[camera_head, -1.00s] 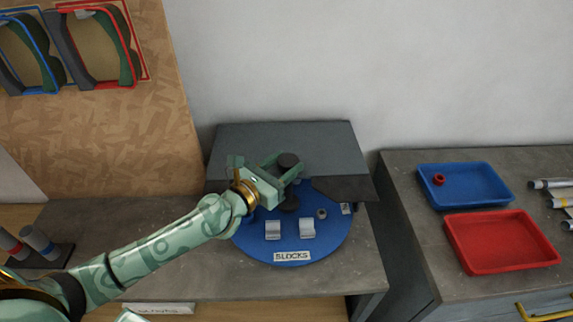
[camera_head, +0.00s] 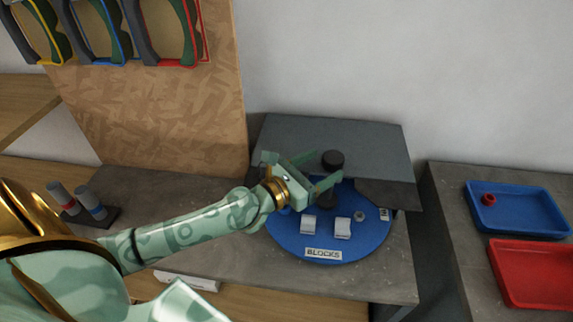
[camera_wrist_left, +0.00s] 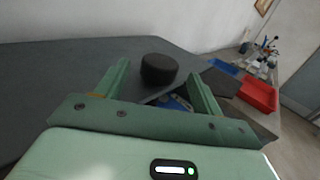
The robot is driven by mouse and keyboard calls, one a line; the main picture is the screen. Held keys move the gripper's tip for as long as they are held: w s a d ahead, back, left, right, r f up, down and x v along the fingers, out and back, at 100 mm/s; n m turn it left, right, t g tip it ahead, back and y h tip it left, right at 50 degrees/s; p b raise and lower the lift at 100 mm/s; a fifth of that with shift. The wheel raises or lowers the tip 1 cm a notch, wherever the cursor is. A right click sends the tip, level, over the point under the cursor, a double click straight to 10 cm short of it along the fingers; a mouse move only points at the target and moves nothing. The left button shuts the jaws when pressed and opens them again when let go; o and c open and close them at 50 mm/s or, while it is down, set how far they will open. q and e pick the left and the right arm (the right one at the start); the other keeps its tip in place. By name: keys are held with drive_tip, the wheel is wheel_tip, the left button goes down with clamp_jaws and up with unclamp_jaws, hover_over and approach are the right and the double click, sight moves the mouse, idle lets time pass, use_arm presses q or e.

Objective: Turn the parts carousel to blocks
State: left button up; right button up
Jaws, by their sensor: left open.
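The parts carousel is a blue round disc (camera_head: 290,240) partly under a dark grey cover (camera_head: 385,150). A "BLOCKS" label (camera_head: 323,254) faces the front edge. Two pale blocks (camera_head: 308,224) (camera_head: 343,228) stand behind it. A second label (camera_head: 384,214) at the right edge is partly hidden. A black knob (camera_head: 333,160) stands on a dark post at the disc's middle. My left gripper (camera_head: 325,168) is open beside the knob. In the left wrist view the knob (camera_wrist_left: 158,69) appears between the open fingers, with no clear contact. My right gripper is not in view.
A blue tray (camera_head: 540,232) with a red ring (camera_head: 488,200) and a red tray (camera_head: 500,285) sit on the right counter.

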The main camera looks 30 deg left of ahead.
use_arm(q)
drive_tip(key=b+v, duration=0.3)
drive_tip(key=v, duration=1)
drive_tip(key=shift+s, duration=0.2)
drive_tip(key=shift+s+a, duration=0.1)
drive_tip(key=shift+a, duration=0.05)
